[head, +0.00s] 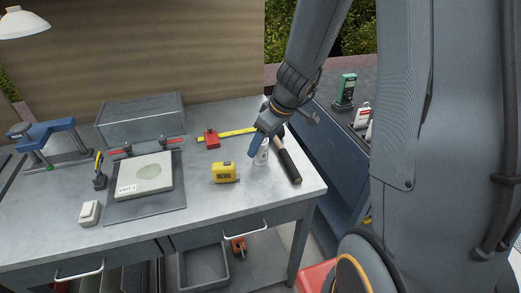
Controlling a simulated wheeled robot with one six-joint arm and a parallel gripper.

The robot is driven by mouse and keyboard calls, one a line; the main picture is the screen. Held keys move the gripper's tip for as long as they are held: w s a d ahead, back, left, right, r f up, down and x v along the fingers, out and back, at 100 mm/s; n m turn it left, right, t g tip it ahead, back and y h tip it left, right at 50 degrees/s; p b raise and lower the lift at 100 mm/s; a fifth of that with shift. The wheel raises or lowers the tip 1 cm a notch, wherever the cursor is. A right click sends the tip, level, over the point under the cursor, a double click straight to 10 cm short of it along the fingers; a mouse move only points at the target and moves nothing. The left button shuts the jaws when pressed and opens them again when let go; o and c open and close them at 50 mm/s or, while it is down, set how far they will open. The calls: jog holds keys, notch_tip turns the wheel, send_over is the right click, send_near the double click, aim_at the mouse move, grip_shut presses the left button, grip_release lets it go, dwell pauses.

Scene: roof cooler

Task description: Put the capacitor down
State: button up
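A small pale, silver-white cylinder, which looks like the capacitor (262,157), stands upright near the right front of the grey metal workbench (230,192). My gripper (260,144) reaches down to it from above right. A blue finger overlaps the left side of the cylinder's top. The far finger and the contact between finger and cylinder are hidden, so I cannot tell whether the gripper is shut on it. The cylinder's base seems to be at the bench top, but any small gap is too small to see.
A black-handled tool (289,163) lies close to the right. A yellow tape measure (225,172) is to the left, and a red clamp-like item (211,137) lies behind. A pale block (145,175) rests on a dark mat farther left. The front bench strip is clear.

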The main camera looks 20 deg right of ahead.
jog(key=shift+x, duration=1.1)
jog(key=c, duration=1.4)
notch_tip(320, 180, up, 10)
jog(key=shift+r+p, duration=0.1)
jog(key=shift+p, duration=0.2)
